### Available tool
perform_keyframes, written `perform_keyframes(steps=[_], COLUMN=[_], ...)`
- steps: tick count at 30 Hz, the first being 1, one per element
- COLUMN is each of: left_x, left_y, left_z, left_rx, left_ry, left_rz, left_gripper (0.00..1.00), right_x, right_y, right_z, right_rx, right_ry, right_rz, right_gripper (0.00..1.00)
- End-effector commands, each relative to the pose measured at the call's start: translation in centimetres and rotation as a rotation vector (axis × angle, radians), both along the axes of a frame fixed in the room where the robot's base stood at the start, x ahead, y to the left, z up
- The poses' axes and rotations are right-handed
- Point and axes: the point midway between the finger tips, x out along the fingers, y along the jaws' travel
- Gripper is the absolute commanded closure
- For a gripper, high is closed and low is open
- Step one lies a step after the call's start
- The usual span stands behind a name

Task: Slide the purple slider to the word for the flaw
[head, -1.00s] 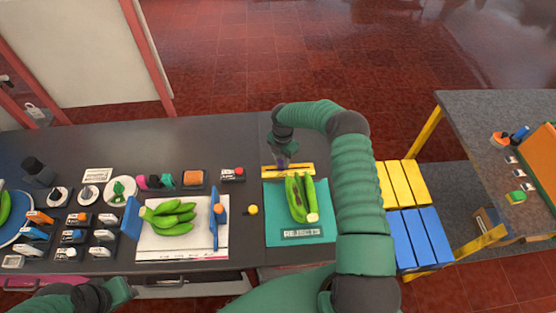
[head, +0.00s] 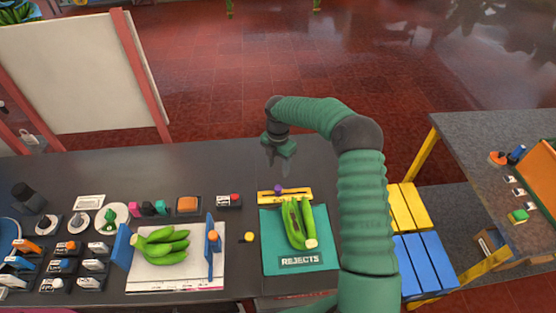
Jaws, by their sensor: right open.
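The purple slider (head: 278,189) sits on a yellow bar (head: 299,195) behind the teal mat, somewhat left of the bar's middle. Any words on the bar are too small to read. My right gripper (head: 274,161) is open and empty, above and beyond the slider and apart from it. Green bananas (head: 301,221) lie on the teal mat (head: 325,254) marked "REJECTS"; they show dark marks, too small to identify. My left gripper is not in view.
To the left, a green banana bunch (head: 160,246) lies on a white sheet (head: 180,279) between blue uprights. A yellow knob (head: 249,237) stands between sheet and mat. Several small labelled blocks fill the table's left. Yellow and blue slats (head: 425,262) are at right. The table's back is clear.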

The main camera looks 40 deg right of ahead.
Motion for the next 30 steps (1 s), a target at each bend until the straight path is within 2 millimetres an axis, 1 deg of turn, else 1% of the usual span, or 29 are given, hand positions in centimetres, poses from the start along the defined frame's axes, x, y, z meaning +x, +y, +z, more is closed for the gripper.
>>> perform_keyframes(steps=[1, 4, 6, 9, 23, 25, 26, 29, 30], left_x=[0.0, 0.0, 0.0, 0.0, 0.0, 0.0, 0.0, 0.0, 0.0], left_y=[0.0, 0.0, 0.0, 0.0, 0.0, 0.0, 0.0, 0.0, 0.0], left_z=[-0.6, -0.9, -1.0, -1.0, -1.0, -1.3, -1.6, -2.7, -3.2], left_rx=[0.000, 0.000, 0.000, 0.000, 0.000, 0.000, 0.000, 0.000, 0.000], left_ry=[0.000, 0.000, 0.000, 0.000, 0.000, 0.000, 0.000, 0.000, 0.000], left_rz=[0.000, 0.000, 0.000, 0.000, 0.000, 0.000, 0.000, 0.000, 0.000], left_gripper=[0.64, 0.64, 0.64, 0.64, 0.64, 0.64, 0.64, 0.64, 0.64], right_x=[0.1, 0.1, 0.1, 0.1, 0.0, 0.0, -0.2, -1.8, -3.1], right_y=[-0.1, 0.0, 0.0, -0.1, 0.2, 1.6, 2.8, 8.3, 10.7], right_z=[1.1, 3.2, 4.2, 5.0, 5.2, 5.0, 4.9, 4.3, 3.9], right_rx=[-0.003, -0.002, -0.001, 0.000, 0.000, -0.007, -0.013, -0.036, -0.043], right_ry=[-0.004, -0.003, -0.001, 0.000, 0.001, -0.002, -0.003, -0.022, -0.037], right_rz=[0.001, 0.000, 0.000, 0.001, -0.002, -0.029, -0.057, -0.236, -0.351], right_gripper=[0.50, 0.50, 0.50, 0.50, 0.50, 0.50, 0.50, 0.50, 0.50])
